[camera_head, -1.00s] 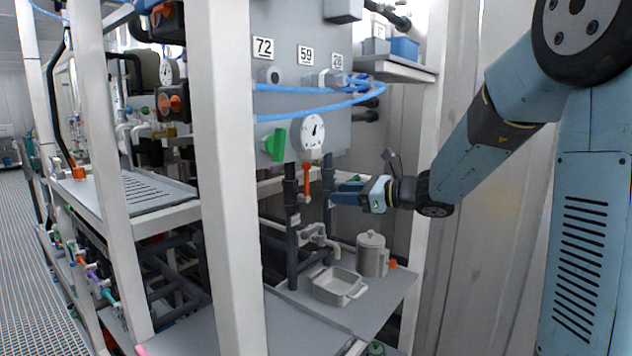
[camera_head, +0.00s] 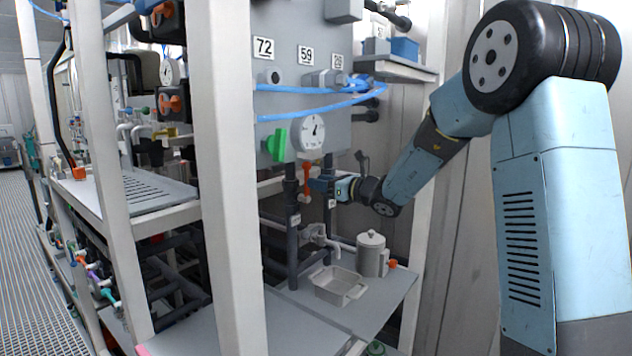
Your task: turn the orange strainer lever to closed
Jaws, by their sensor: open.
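The orange strainer lever (camera_head: 306,180) hangs upright below the round white gauge (camera_head: 308,132), in front of dark vertical pipes.
A green lever (camera_head: 276,145) sits left of the gauge. Below are a tap (camera_head: 318,238), a grey tray (camera_head: 338,285) and a lidded canister (camera_head: 371,255) on a shelf. A white frame post (camera_head: 232,180) stands to the left. Blue hoses (camera_head: 315,108) cross above.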

